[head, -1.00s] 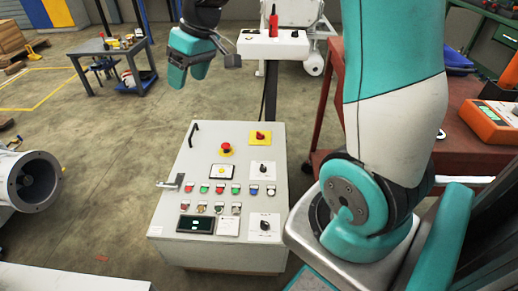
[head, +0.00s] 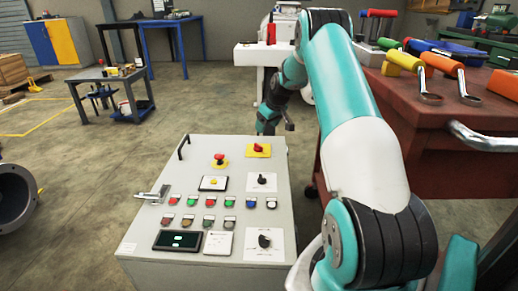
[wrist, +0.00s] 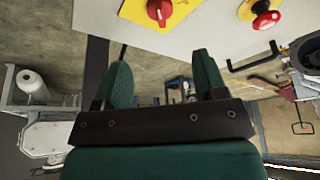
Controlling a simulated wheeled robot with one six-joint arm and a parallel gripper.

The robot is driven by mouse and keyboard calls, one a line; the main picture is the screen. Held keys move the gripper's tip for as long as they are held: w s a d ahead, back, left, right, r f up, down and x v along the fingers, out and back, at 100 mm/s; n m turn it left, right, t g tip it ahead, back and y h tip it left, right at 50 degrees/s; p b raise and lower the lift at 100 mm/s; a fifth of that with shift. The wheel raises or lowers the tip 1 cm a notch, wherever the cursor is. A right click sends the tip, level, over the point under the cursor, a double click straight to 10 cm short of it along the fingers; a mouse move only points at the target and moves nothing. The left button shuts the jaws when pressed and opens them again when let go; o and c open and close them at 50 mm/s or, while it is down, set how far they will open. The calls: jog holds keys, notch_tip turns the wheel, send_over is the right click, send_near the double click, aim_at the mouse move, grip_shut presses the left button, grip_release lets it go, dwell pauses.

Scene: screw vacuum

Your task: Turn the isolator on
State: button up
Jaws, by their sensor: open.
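The isolator (head: 258,149) is a red rotary knob on a yellow plate at the far right corner of the grey control panel (head: 145,218). In the wrist view the isolator knob (wrist: 158,10) shows at the top edge, its handle slanted. My gripper (head: 266,126) is near the panel's far edge, just beyond the isolator in the head view and apart from it. In the wrist view my gripper (wrist: 164,72) has its two green fingers spread with nothing between them. Its lower tips are partly hidden in the head view.
Black selector knobs (head: 263,181) and several coloured buttons cover the panel. A red workbench (head: 425,135) with tools stands right.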

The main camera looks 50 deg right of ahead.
aim_at(259, 145)
jog(key=b+x, duration=0.3)
jog(key=x, duration=0.8)
jog(key=shift+w+f, duration=0.1)
jog(key=shift+f, duration=0.1)
jog(key=c, duration=0.9)
